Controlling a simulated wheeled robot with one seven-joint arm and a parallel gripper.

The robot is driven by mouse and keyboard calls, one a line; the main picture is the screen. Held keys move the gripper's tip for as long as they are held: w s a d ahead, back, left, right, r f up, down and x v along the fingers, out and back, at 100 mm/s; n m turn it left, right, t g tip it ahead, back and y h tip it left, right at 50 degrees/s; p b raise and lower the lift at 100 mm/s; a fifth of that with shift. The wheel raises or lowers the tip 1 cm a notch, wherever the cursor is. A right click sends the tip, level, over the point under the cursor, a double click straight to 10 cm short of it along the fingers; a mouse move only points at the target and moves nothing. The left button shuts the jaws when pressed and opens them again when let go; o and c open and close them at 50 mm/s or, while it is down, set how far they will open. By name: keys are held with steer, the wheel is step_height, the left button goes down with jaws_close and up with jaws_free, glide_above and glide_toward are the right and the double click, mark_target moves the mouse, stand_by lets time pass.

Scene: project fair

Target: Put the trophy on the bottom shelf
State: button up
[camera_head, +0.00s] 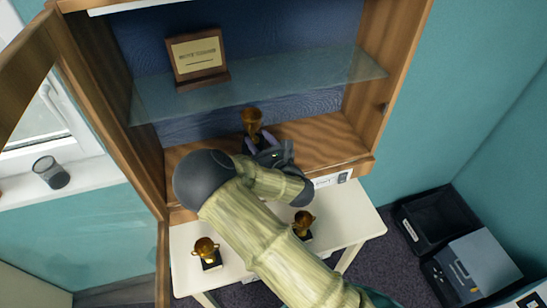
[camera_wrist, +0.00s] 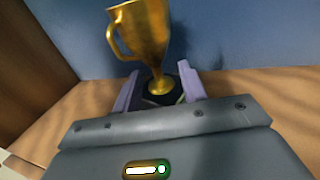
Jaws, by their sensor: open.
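A gold trophy cup (camera_head: 251,120) on a dark base stands upright on the wooden bottom shelf (camera_head: 325,132) of the cabinet. In the wrist view the trophy (camera_wrist: 147,35) fills the top middle, with its handle at left. My gripper (camera_wrist: 158,84) is open, with one purple finger on each side of the trophy's dark base. I cannot tell whether the fingers touch it. In the head view my gripper (camera_head: 263,146) reaches into the cabinet low over the shelf. Two more gold trophies stand on the white table below, one at left (camera_head: 206,252) and one beside my arm (camera_head: 303,222).
A glass shelf (camera_head: 300,78) above holds a wooden plaque (camera_head: 197,55). The cabinet door (camera_head: 28,68) hangs open at left. The bottom shelf is clear to the trophy's right. Dark bins (camera_head: 437,218) stand on the floor at right.

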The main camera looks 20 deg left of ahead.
steer(key=b+v, duration=0.4)
steer(key=v, duration=0.6)
steer(key=shift+a, duration=0.15)
steer(key=shift+s+d+r, duration=0.1)
steer(key=shift+s+d, duration=0.3)
steer(key=shift+s, duration=0.1)
steer(key=shift+w, duration=0.1)
